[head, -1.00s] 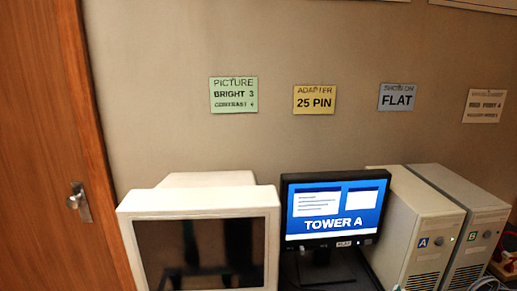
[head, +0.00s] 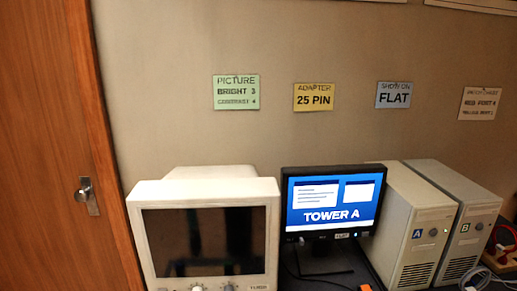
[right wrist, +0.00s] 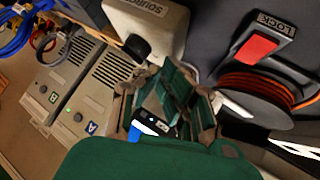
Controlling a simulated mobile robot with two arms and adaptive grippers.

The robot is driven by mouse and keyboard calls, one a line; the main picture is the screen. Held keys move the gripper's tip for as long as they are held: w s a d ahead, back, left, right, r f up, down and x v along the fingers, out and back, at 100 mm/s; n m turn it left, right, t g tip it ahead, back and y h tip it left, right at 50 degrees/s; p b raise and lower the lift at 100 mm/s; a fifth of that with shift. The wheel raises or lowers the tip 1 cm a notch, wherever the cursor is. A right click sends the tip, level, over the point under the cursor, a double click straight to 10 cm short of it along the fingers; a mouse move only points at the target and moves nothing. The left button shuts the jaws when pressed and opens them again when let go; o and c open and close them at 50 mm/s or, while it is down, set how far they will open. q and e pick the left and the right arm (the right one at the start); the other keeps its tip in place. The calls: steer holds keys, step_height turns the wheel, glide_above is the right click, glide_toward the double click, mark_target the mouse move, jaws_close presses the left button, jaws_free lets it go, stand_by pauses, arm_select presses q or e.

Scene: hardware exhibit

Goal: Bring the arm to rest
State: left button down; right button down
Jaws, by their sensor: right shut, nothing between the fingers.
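My right gripper (right wrist: 172,100) shows in the right wrist view, its green and brown fingers drawn together with nothing held. Below it lies a broad green surface, likely part of my own gripper. Neither arm shows in the head view, and my left gripper is in no view. In the right wrist view, tower A (right wrist: 105,88) and tower B (right wrist: 68,70) lie beyond the fingers to the left. A small dark screen with a blue-white glow (right wrist: 150,124) is partly hidden behind the fingers.
The head view shows a dark-screened CRT monitor (head: 205,240), a flat monitor (head: 333,208) reading TOWER A, wall notes and a wooden door (head: 45,150). In the right wrist view are a box marked SOURCE (right wrist: 165,22), a red LOCK switch (right wrist: 256,50), an orange cable reel (right wrist: 250,95) and blue cables (right wrist: 22,35).

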steer(key=s+a+f+n+g+y, duration=0.1)
steer(key=s+a+g+y, duration=0.2)
steer(key=s+a, duration=0.5)
steer(key=s+a+f+n+g+y, duration=0.1)
steer(key=s+a+n+g+y, duration=0.2)
steer(key=s, duration=1)
step_height(320, 180, down, 25)
steer(key=a+m+g, duration=0.1)
steer(key=s+d+f+g+h, duration=0.1)
steer(key=s+d+f, duration=0.1)
steer(key=s+f, duration=1.5)
steer(key=shift+s+d+f+g, duration=0.15)
steer(key=shift+d+f+g, duration=0.1)
steer(key=shift+d+g, duration=0.1)
stand_by(0.8)
